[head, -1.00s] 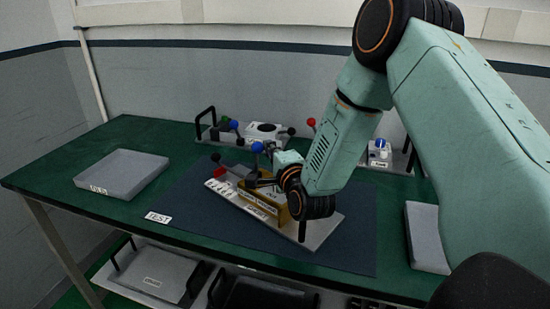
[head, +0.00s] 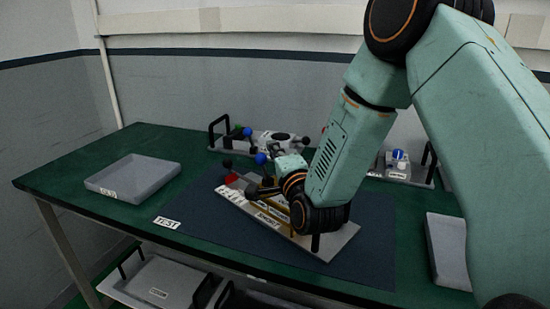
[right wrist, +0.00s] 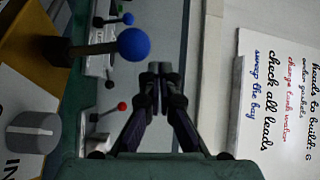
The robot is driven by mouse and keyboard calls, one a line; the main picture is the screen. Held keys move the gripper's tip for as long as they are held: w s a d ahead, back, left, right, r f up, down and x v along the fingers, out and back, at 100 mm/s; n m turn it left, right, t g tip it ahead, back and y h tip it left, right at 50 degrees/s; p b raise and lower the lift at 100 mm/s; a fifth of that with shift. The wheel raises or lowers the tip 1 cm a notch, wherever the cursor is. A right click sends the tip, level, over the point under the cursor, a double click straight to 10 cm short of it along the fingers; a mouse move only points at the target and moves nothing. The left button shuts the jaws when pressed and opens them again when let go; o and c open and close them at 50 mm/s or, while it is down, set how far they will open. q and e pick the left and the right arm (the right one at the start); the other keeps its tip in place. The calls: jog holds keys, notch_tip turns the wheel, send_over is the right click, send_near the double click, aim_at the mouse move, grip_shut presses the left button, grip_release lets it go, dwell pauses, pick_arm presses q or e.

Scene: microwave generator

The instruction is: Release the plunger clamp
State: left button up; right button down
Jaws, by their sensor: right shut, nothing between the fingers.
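A fixture on a pale board (head: 338,237) lies on the dark mat, with a yellow body, white labels and a red part (head: 231,178) at its left end. A lever with a blue ball (head: 261,159) stands up from it. In the right wrist view the blue ball (right wrist: 134,44) on its dark stem is close, left of the fingertips. My right gripper (right wrist: 160,68) is shut and empty, apart from the ball in that picture. In the head view my right wrist hides part of the fixture. I cannot tell for sure which part is the plunger clamp. My left gripper is not in view.
A grey tray (head: 133,178) sits at the left of the green table (head: 75,163), another (head: 447,250) at the right. More fixtures with ball levers (head: 272,143) stand along the back. A grey knob (right wrist: 34,132) is on the yellow body. A whiteboard (right wrist: 280,90) shows at right.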

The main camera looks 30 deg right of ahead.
notch_tip(320, 180, up, 8)
dwell(0.4)
jog(key=shift+w+d+f, duration=0.1)
jog(key=shift+w+f, duration=0.05)
dwell(0.3)
